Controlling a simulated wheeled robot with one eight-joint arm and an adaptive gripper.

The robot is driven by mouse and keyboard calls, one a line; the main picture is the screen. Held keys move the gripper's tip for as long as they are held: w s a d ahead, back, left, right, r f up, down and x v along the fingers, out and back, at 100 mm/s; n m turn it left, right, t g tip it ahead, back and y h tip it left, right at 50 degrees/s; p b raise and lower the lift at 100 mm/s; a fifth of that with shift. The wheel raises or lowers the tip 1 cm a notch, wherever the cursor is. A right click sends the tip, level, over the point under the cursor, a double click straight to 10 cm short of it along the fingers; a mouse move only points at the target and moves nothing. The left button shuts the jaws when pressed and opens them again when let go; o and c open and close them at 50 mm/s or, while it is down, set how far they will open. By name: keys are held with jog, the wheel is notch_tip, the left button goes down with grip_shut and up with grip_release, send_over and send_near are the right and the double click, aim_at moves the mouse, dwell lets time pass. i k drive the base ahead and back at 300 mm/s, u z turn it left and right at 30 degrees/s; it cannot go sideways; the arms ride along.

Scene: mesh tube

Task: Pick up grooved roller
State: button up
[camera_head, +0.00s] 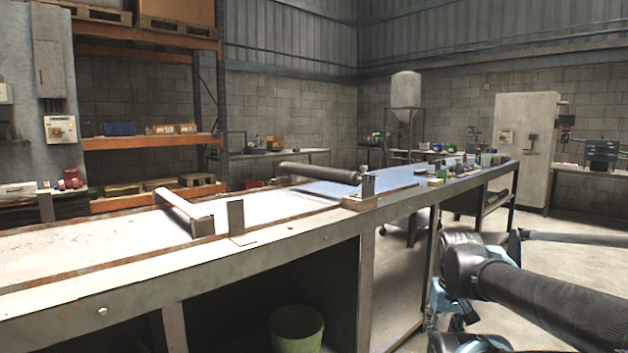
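A dark cylindrical roller (320,173) lies across the long workbench near its middle, its right end at a small upright bracket (368,184). A paler bar or roller (184,206) lies across the bench further left, near another upright metal plate (236,217). Grooves cannot be made out on either, so I cannot tell which is the grooved roller. My arm shows at the lower right, beside the bench and apart from both rollers. I cannot make out my gripper's fingers in this view.
The long workbench (300,237) runs from the lower left to the right, with several small items at its far end. A green bucket (296,328) stands beneath it. Shelving (150,141) stands behind at left. A grey cabinet (525,150) stands at the back right.

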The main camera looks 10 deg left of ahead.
aim_at(339, 175)
jog(key=z, duration=0.3)
jog(key=i, duration=1.3)
jog(key=u, duration=0.35)
